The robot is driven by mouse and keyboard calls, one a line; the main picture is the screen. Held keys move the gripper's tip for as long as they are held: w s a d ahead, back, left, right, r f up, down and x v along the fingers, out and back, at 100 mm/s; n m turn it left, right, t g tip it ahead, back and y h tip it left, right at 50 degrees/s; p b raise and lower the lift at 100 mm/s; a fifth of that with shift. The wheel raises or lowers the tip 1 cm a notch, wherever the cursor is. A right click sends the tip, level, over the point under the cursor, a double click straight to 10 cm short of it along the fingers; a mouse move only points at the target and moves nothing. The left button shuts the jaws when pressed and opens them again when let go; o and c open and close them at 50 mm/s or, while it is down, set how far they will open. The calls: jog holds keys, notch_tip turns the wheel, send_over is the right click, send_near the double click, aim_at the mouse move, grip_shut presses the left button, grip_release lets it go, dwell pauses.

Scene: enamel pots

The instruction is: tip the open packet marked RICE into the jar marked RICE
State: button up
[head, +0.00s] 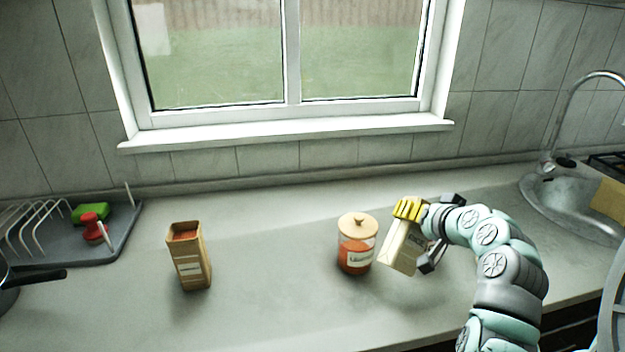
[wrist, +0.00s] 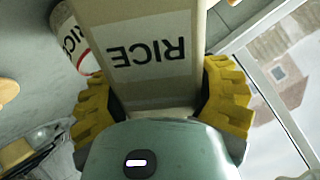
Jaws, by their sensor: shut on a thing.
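The packet marked RICE (wrist: 150,50) is pale with a tan band, and its lettering is upside down in the wrist view. My gripper (wrist: 162,98) is shut on it, with yellow pads on both sides. In the head view the packet (head: 402,250) is tilted in my gripper (head: 420,236), right of a lidded jar. The wrist view shows a container with a white label (wrist: 72,38) left of the packet; its visible letters start RIC, so it appears to be the RICE jar. I cannot make it out in the head view. The packet's mouth and contents are hidden.
A wooden-lidded jar of orange contents (head: 357,245) stands close left of the held packet. A brown open packet (head: 189,257) stands farther left. A drying rack (head: 120,240) is at the far left, a sink (head: 575,205) at the right. The counter between brown packet and jar is clear.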

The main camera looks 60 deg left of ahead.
jog(key=shift+r+m+g+p, duration=0.3)
jog(key=shift+r+g+p, duration=0.2)
jog(key=shift+p, duration=1.35)
dwell(1.1)
